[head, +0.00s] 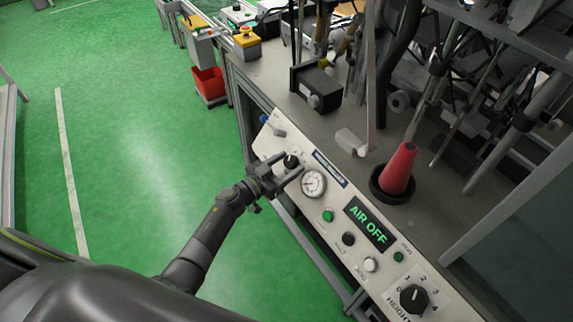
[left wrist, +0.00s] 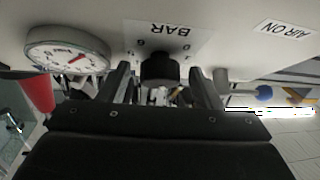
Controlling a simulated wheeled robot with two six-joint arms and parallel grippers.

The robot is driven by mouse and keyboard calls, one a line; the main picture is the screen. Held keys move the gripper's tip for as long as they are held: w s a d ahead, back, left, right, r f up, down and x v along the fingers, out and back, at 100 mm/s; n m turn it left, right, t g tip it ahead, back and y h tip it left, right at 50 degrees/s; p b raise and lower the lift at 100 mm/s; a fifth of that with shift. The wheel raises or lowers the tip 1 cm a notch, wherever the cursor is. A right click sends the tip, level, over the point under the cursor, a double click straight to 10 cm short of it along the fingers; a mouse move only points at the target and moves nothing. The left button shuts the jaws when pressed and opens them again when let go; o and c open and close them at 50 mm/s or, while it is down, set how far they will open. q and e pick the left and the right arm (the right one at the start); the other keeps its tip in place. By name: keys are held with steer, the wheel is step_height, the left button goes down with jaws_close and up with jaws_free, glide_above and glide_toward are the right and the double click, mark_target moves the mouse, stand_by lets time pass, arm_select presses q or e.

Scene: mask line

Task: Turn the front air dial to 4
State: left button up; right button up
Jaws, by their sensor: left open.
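The front air dial, a small black knob (head: 291,160), sits on the cream control panel (head: 297,148) beside the round pressure gauge (head: 313,184). In the left wrist view the knob (left wrist: 160,68) stands between my fingers, below an upside-down BAR label (left wrist: 168,32). Its pointer setting cannot be read. My left gripper (head: 286,170) is open, one finger on each side of the knob, with visible gaps. The gauge (left wrist: 67,57) also shows in the left wrist view; its red needle is visible. The display (head: 369,222) reads AIR OFF. My right gripper is out of view.
A blue-handled lever (head: 272,126) is at the panel's far end, by an AIR ON label (left wrist: 284,28). A green button (head: 328,215), other buttons and a HEIGHT dial (head: 413,298) lie along the panel. A red cone (head: 398,168) stands behind. Green floor is clear at left.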

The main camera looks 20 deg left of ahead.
arm_select(q)
steer(key=c, duration=1)
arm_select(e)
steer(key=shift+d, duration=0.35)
